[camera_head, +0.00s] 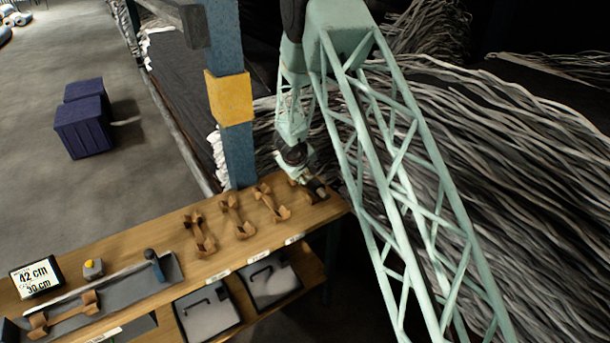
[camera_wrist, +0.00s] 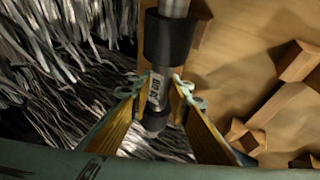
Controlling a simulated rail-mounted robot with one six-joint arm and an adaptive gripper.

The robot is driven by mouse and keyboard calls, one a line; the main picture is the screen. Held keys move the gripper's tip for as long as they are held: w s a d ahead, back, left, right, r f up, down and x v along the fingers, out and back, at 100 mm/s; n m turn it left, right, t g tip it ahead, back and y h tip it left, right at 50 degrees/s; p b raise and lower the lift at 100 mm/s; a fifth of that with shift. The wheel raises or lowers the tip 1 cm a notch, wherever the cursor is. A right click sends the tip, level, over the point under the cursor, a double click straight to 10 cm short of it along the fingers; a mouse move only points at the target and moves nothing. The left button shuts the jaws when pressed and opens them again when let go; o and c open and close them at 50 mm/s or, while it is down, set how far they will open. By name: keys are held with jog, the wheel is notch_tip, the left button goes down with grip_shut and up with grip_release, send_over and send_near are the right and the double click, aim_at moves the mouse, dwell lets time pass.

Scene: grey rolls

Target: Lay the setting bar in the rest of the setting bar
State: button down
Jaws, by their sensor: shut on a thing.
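My gripper (camera_head: 308,183) is at the right end of the wooden shelf top. In the wrist view my gripper (camera_wrist: 160,88) is shut on a steel bar with black collars and a small printed label, the setting bar (camera_wrist: 157,90). The far end of the bar runs out of the top of that view. In the head view the bar (camera_head: 318,190) is mostly hidden by the gripper. A wooden rest (camera_head: 294,183) shows partly beneath the gripper; I cannot tell whether the bar touches it. I cannot read which rest is the bar's own.
Several wooden rests (camera_head: 237,217) stand in a row left of my gripper. A blue post (camera_head: 240,155) rises behind the shelf. Grey strands hang at right.

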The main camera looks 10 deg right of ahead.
jog(key=shift+f, duration=0.35)
jog(key=c, duration=2.4)
grip_release()
jog(key=shift+o, duration=0.2)
jog(key=shift+f, duration=0.1)
jog(key=v, duration=1.2)
